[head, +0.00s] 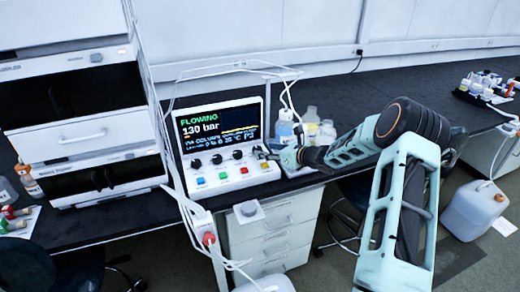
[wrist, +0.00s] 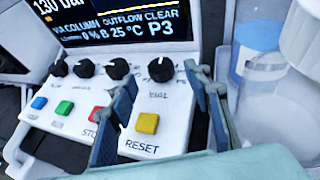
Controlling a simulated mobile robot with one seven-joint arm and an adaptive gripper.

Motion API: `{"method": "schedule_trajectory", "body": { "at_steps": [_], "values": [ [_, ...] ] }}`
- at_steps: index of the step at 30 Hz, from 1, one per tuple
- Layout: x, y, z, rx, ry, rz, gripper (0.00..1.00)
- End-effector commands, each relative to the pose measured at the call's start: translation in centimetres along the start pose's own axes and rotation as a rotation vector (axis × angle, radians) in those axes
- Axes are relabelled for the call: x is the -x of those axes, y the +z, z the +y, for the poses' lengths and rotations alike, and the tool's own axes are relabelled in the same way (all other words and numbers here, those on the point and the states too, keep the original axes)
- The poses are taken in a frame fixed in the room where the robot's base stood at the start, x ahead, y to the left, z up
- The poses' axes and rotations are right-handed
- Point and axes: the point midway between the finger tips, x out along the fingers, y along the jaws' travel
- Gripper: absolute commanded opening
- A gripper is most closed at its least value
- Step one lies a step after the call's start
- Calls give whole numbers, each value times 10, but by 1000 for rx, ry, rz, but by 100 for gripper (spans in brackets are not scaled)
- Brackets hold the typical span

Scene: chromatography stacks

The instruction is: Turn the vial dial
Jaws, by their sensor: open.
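The control panel (head: 230,170) is a white sloped console with a row of black dials, coloured buttons and a lit screen. The rightmost black dial (wrist: 161,69) seems to be the vial dial; the small label below it is blurred. My gripper (wrist: 160,78) is open, one finger on each side of this dial, with visible space between; whether either finger touches it I cannot tell. In the head view my gripper (head: 268,153) is at the panel's right end and partly hides that dial.
The screen (head: 218,125) reads FLOWING, 130 bar. A yellow reset button (wrist: 147,123) sits just below the dial, between the fingers. Bottles (head: 310,122) stand close to the right of the panel. A stack of instruments (head: 85,120) stands to the left.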

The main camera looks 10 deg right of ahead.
Motion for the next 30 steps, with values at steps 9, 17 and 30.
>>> {"method": "schedule_trajectory", "body": {
  "at_steps": [9,17,30],
  "values": [
    [-42,1,0,0,0,0,45],
    [-49,0,0,0,-1,0,45],
    [-49,0,0,-1,-1,0,13]
  ]
}}
